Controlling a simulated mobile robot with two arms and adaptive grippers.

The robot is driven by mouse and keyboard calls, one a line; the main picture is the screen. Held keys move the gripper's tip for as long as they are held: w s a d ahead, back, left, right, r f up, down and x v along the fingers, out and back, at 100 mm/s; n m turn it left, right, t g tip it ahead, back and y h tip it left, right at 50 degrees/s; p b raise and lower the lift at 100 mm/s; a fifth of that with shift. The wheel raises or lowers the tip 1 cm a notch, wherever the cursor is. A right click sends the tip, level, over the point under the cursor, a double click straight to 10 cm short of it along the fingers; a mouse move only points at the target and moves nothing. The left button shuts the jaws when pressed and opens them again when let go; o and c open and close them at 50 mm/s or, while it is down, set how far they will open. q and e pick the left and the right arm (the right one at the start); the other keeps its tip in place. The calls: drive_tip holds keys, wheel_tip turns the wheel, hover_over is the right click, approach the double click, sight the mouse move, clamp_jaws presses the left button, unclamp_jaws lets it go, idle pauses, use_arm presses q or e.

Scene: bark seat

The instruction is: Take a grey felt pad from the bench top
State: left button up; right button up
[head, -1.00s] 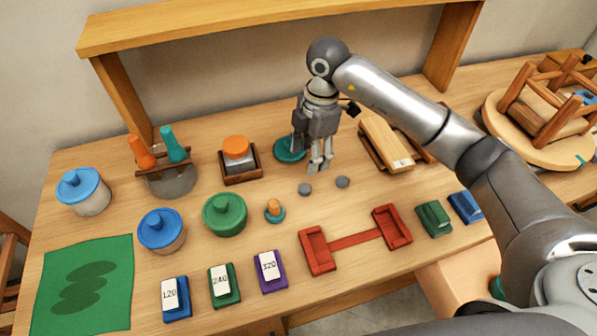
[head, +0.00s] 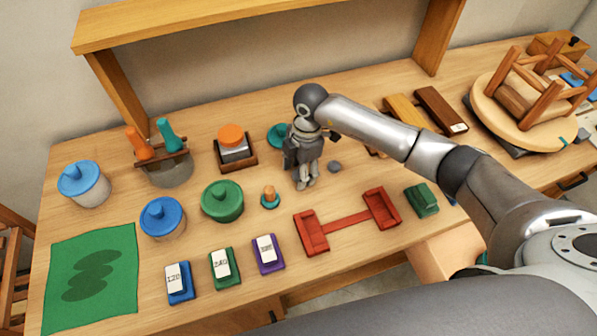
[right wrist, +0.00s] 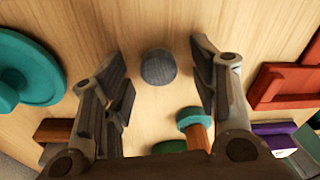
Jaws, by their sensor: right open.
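One small round grey felt pad (head: 334,166) lies on the bench top (head: 365,172), just right of my right gripper in the head view. My right gripper (head: 303,184) points down and hides the spot where a second pad lay. In the right wrist view, a grey pad (right wrist: 158,67) lies on the wood, between the lines of the two open fingers (right wrist: 160,90) and slightly beyond their tips. The fingers are apart with nothing gripped. My left gripper is not in view.
A teal disc (head: 279,135) lies behind the gripper. A small teal-based orange-topped piece (head: 270,197) stands close to its left. A red two-ended holder (head: 347,222) lies to the front right. A green-lidded jar (head: 222,201) stands further left.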

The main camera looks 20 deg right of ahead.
drive_tip(key=shift+w+f, duration=0.1)
drive_tip(key=c, duration=0.8)
drive_tip(key=shift+o, duration=0.2)
